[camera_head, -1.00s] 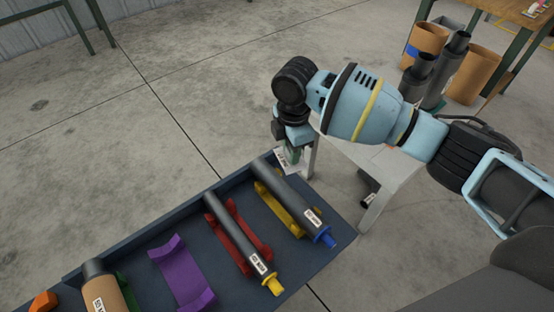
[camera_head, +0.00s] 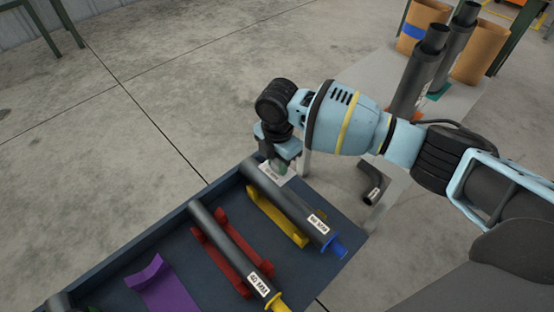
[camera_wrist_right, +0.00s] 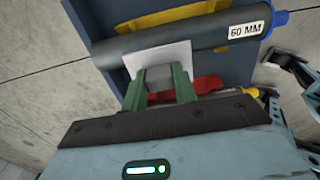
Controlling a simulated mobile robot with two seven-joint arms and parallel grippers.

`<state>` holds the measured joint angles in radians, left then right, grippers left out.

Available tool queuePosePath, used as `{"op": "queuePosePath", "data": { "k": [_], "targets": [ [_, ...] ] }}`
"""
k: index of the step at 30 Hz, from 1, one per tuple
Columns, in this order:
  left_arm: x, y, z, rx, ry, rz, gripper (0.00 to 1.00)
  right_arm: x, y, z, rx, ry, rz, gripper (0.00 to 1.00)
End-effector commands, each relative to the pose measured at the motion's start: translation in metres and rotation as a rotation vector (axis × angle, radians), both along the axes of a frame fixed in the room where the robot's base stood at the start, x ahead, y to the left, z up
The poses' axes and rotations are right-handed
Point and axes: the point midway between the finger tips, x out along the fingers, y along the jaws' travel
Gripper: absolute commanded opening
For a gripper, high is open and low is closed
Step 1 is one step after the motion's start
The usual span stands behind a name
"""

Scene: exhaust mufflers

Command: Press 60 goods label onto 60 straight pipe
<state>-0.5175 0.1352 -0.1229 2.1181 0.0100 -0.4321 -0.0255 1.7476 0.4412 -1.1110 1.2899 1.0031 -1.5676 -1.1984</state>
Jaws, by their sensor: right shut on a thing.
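The 60 straight pipe (camera_head: 283,195) is dark grey with a blue end plug and a "60 MM" sticker. It lies in a yellow cradle in the blue tray, and it crosses the top of the right wrist view (camera_wrist_right: 115,47). My right gripper (camera_head: 280,168) is shut on the white goods label (camera_wrist_right: 170,55), between its green fingers (camera_wrist_right: 160,80). The label overlaps the pipe's far part, away from the plug. I cannot tell whether it touches the pipe. In the head view the label (camera_head: 272,176) is partly hidden by the gripper. My left gripper is not in view.
A second grey pipe (camera_head: 228,236) with a yellow plug lies in a red cradle (camera_head: 218,262) beside it. A purple cradle (camera_head: 153,284) is empty. A pale table (camera_head: 460,100) holds upright dark pipes and brown cylinders. A bent dark pipe (camera_head: 372,183) shows below.

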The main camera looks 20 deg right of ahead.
Motion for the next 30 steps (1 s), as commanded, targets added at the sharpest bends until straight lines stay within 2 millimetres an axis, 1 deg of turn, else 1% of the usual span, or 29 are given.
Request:
{"op": "queuePosePath", "data": {
  "k": [22,30],
  "targets": [
    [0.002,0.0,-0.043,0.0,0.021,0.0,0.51,0.0,0.0,-0.049,0.001,0.001,0.0,0.07],
    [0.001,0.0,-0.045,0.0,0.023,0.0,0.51,0.0,0.0,-0.065,0.002,0.002,0.0,0.07]
  ]
}}
